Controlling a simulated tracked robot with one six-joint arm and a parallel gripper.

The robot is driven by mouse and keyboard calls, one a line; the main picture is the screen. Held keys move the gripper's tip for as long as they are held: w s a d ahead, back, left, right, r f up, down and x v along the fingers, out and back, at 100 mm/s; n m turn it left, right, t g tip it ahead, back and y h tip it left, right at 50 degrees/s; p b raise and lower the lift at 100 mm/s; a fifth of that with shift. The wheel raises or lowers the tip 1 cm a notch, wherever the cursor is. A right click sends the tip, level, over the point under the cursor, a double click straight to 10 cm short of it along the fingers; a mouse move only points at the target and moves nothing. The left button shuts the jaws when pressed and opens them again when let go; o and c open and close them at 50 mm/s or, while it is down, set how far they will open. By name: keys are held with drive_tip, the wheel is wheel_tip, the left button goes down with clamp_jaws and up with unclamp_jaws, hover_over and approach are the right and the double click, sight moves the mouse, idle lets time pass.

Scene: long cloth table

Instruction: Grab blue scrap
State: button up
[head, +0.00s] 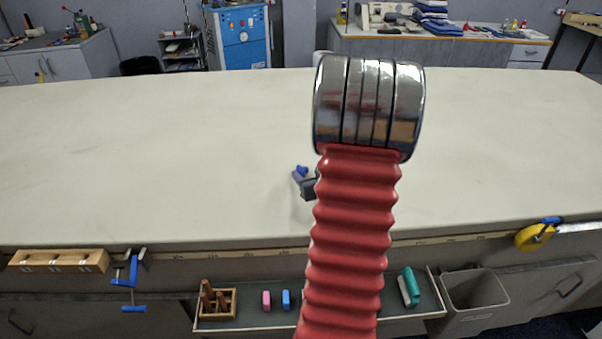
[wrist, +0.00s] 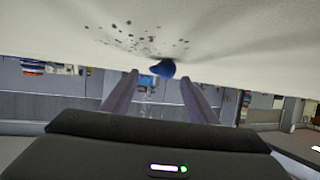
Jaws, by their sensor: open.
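A small blue scrap (head: 301,169) lies on the pale cloth table (head: 160,150), near the middle. In the wrist view the blue scrap (wrist: 162,69) looks like a crumpled lump, between and just beyond my two fingertips. My gripper (wrist: 158,77) is open, one finger on each side of the scrap, with nothing held. I cannot tell whether a finger touches it. In the head view my gripper (head: 307,187) is partly hidden behind my red arm, close to the scrap.
Small dark specks (wrist: 140,38) lie on the cloth by the scrap. The rest of the tabletop is bare. Along the front edge are a wooden block (head: 58,261), a blue clamp (head: 133,275), a tray (head: 250,322), a grey bin (head: 474,300) and a yellow tape measure (head: 535,236).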

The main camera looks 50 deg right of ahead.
sight(304, 171)
drive_tip(key=shift+x, duration=2.6)
drive_tip(key=shift+a, duration=0.1)
drive_tip(key=shift+c, duration=0.4)
drive_tip(key=c, duration=1)
wheel_tip(304, 171, up, 10)
drive_tip(key=shift+f, duration=0.1)
drive_tip(key=shift+w+a, duration=0.1)
